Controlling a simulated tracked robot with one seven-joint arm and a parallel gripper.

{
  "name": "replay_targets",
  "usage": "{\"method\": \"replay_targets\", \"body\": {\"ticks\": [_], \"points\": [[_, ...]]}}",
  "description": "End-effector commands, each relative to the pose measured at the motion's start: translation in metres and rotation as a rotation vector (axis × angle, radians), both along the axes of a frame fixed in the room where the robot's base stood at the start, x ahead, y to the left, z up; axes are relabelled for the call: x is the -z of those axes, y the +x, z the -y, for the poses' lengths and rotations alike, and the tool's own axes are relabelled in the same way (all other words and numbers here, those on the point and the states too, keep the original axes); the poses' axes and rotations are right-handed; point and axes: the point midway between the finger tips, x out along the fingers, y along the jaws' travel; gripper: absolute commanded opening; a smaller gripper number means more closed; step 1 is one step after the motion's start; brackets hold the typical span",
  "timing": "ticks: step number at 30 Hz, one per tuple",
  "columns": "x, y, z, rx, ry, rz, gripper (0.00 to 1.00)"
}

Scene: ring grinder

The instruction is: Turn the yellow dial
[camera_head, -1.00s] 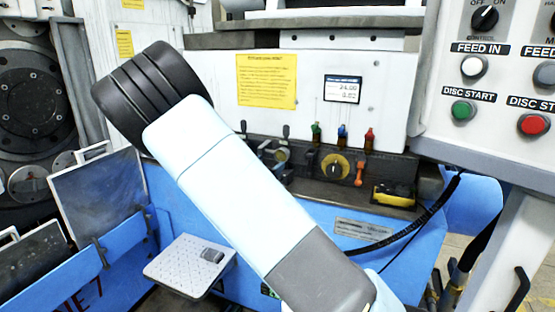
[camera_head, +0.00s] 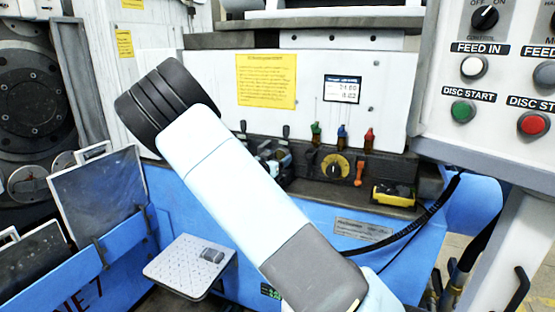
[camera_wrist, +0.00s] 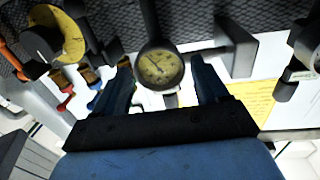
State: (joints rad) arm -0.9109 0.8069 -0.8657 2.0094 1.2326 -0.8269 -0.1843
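The yellow dial (camera_head: 335,167) is a round yellow disc with a black knob on the dark front of the machine, right of my arm in the head view. It also shows at the upper left of the wrist view (camera_wrist: 57,36). My gripper (camera_wrist: 162,66) is open, with its two dark blue fingers apart. A round gauge with a yellowish face (camera_wrist: 158,69) appears between the fingertips; I cannot tell whether they touch it. The dial lies off to the left of the fingers in the wrist view. In the head view my arm hides much of the gripper.
Green, blue and red-topped levers (camera_head: 342,131) stand close above the dial. An orange lever (camera_head: 359,172) hangs right beside it. A yellow and black block (camera_head: 393,195) sits to the lower right. A black cable (camera_head: 405,232) crosses below. A button panel (camera_head: 497,90) stands at the right.

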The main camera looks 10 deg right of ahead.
Motion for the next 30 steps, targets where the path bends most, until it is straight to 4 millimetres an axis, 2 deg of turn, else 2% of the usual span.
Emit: {"method": "replay_targets", "body": {"ticks": [2, 13, 30], "points": [[0.0000, -0.0001, -0.0002, 0.000, 0.000, 0.000, 0.66], [0.0000, 0.0000, -0.0007, -0.001, 0.000, 0.000, 0.31], [0.0004, 0.0003, -0.0015, -0.002, -0.078, -0.074, 0.30]]}}
